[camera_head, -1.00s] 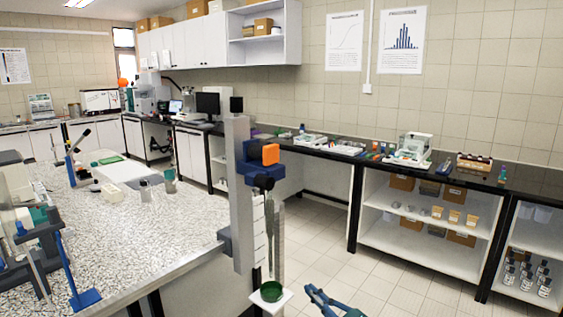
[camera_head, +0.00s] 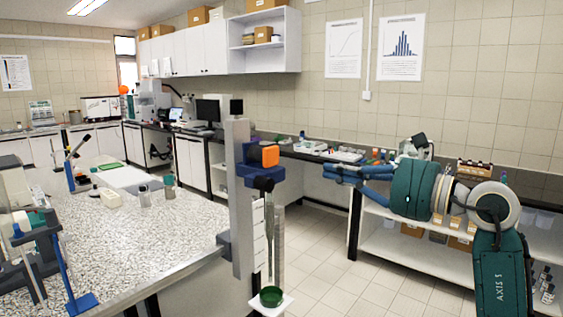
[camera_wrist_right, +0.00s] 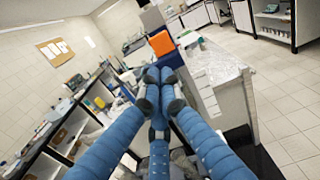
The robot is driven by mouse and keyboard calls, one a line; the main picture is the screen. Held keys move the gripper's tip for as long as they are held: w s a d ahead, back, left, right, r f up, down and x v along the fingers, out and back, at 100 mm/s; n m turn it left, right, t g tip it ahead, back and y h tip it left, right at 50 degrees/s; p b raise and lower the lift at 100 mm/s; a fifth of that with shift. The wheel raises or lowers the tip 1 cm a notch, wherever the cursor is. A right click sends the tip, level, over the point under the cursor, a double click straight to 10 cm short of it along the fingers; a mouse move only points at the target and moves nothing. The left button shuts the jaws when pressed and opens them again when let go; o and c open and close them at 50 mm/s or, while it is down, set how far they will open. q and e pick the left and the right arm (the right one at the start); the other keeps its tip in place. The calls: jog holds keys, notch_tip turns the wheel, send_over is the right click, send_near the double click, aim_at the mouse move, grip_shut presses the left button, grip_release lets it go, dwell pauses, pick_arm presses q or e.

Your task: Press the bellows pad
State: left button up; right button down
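A tall grey post (camera_head: 240,205) stands at the counter's end. It carries a dark blue housing (camera_head: 249,171) with an orange block (camera_head: 270,156) on its right side, which may be the bellows pad; I cannot tell for sure. In the right wrist view the orange block (camera_wrist_right: 161,43) is just beyond the fingertips. My right gripper (camera_head: 329,172) is to the right of the block, apart from it in the head view. Its blue fingers (camera_wrist_right: 158,76) are drawn together with nothing between them. My left gripper is not in view.
A green bowl (camera_head: 271,296) sits on a small white plate at the post's foot. The speckled counter (camera_head: 150,230) fills the left. A dark bench with shelves (camera_head: 400,251) runs along the wall behind my right arm. The tiled floor between is clear.

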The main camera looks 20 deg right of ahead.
jog(key=shift+w+a, duration=0.1)
jog(key=p, duration=0.6)
send_near(272, 158)
jog(key=x, duration=0.6)
jog(key=shift+a+r, duration=0.1)
jog(key=shift+r, duration=0.1)
jog(key=shift+w+a+f+p, duration=0.15)
jog(key=shift+w+a+p, duration=0.15)
jog(key=shift+w, duration=0.1)
jog(key=shift+w, duration=0.1)
